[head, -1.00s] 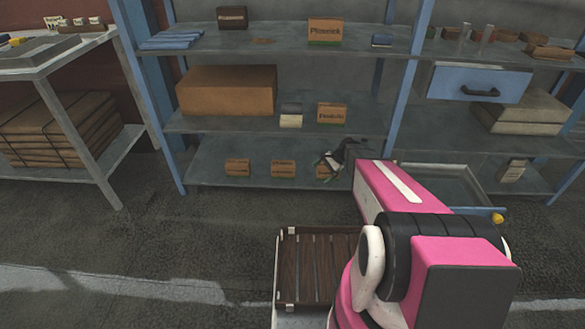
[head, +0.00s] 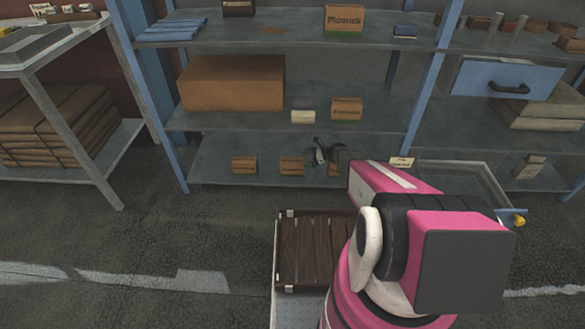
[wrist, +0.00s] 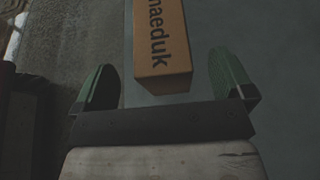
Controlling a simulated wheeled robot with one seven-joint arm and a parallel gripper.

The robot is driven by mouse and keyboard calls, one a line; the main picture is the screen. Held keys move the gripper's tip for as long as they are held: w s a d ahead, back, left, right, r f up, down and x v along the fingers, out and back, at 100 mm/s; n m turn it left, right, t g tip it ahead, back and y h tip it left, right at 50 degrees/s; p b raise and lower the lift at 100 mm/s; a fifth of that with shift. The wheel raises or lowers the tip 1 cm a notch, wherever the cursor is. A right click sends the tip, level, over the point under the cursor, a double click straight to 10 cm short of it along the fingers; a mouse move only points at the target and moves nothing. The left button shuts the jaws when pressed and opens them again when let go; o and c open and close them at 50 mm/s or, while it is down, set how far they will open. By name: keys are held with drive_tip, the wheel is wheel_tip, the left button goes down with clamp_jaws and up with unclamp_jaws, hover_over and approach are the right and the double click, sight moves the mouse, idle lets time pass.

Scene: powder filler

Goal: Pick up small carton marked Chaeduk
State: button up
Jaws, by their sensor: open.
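In the wrist view a small brown carton (wrist: 160,40) shows the letters "naeduk"; its start is cut off at the top edge. It appears between the tips of my gripper's two green fingers (wrist: 163,64), with gaps on both sides. The fingers are spread and empty; how deep the carton sits between them is unclear. In the head view my gripper (head: 325,153) is at the bottom shelf, at the right end of a row of small cartons. A carton there is partly hidden behind it. Labels on the bottom row are too small to read in the head view.
Two more small cartons, a left one (head: 244,165) and a middle one (head: 291,166), stand on the bottom shelf (head: 215,176). The middle shelf above holds a large brown box (head: 232,83) and another labelled carton (head: 347,109). A blue upright (head: 424,95) stands right of the row.

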sight(299, 161)
drive_tip(key=shift+x, duration=2.75)
drive_tip(key=shift+c, duration=0.3)
drive_tip(key=c, duration=1.2)
drive_tip(key=shift+c, duration=0.2)
drive_tip(key=shift+r, duration=0.1)
